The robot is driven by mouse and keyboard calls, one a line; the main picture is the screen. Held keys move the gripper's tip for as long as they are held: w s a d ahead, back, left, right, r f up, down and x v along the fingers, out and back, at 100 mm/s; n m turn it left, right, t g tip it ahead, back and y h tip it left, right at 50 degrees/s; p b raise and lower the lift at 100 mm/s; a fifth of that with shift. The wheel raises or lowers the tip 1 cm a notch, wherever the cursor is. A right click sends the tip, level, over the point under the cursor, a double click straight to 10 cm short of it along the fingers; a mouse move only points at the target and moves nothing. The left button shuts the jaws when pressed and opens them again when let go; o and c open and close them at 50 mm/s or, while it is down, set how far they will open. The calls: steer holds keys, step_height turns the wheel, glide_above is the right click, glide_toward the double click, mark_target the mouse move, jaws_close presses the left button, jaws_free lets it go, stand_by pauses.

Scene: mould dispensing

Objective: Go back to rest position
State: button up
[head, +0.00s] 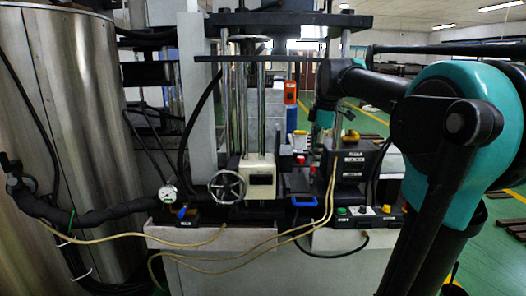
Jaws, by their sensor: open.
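My arm (465,125), teal and black, fills the right side of the head view. Its black forearm reaches left to a bent wrist (336,78). The last part of the arm points down toward my gripper (318,135), which is small and dark in front of the machine. It is above and left of a dark box (358,163) with a yellow-topped part. The jaws are open. The fingertips are hard to make out against the clutter, and I see nothing clearly held.
A press with steel columns, a handwheel (226,186) and a pale block (258,175) stands in the middle. Push buttons (364,211) sit on its front. Beige hoses (240,253) hang across the front. A large steel tank (70,110) stands left. Green floor (500,235) shows at right.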

steer(key=s+f+m+t, duration=0.1)
steer(key=s+f+m, duration=0.4)
steer(key=f, duration=0.5)
steer(key=s+d+f+m, duration=0.1)
steer(key=s+f+m, duration=0.4)
steer(key=s+f, duration=0.3)
steer(key=s+d+f+m+t+h, duration=0.1)
steer(key=s+f+m, duration=0.5)
steer(key=f, duration=0.8)
steer(key=shift+s+f+t, duration=0.25)
steer(key=shift+s+t, duration=0.05)
steer(key=shift+s, duration=0.3)
